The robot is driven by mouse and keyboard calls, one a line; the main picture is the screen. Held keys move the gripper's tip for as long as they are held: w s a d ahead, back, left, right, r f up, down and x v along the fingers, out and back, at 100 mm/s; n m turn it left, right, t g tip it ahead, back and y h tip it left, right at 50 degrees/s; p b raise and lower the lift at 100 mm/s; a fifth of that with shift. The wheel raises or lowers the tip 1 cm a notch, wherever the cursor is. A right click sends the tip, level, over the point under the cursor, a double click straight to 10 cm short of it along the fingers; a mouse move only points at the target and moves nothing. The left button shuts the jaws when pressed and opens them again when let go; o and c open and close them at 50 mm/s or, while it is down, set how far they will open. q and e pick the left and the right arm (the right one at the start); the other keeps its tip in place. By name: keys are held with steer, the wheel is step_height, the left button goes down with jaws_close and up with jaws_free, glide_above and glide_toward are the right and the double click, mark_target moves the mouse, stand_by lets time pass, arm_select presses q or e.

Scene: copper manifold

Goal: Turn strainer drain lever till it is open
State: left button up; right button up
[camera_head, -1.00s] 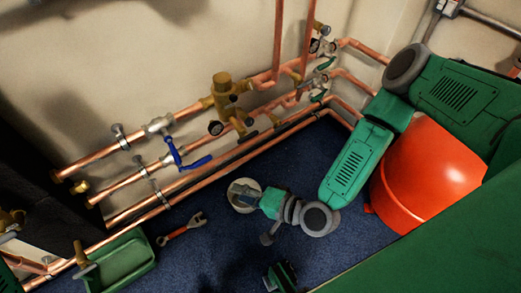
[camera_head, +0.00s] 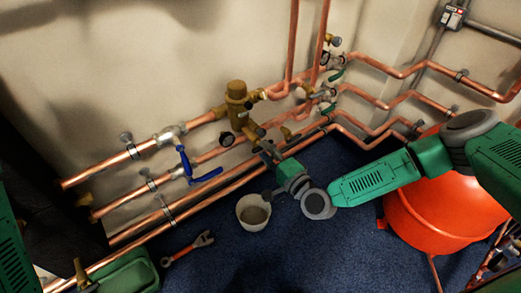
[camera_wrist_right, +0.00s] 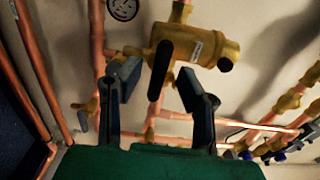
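A black lever (camera_wrist_right: 162,65) on a brass valve body (camera_wrist_right: 205,46) shows in the right wrist view. Its free end hangs down between the fingers of my right gripper (camera_wrist_right: 158,82). The fingers are open, one on each side of the lever, and I cannot tell whether either touches it. In the head view the brass fitting (camera_head: 237,95) sits on the copper pipes, and my right gripper (camera_head: 269,154) is just below and right of it. The lever is too small to make out clearly there. My left gripper is not in view.
A white pot (camera_head: 243,214) stands on the blue floor below the pipes. A red-handled wrench (camera_head: 188,248) and a green tray (camera_head: 130,275) lie left of it. A large orange tub (camera_head: 432,215) stands right, behind my right arm. A blue lever (camera_head: 205,175) is on the left pipes.

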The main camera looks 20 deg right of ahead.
steer(key=shift+w+f, duration=0.15)
steer(key=shift+w, duration=0.8)
steer(key=shift+w+d, duration=0.15)
steer(key=shift+w, duration=0.1)
steer(key=shift+a, duration=0.4)
jaws_close()
jaws_free()
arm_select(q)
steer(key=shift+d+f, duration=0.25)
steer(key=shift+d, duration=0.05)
arm_select(e)
steer(key=shift+d, duration=0.15)
steer(key=shift+s+d, duration=0.1)
steer(key=v, duration=1.1)
steer(key=shift+s, duration=0.4)
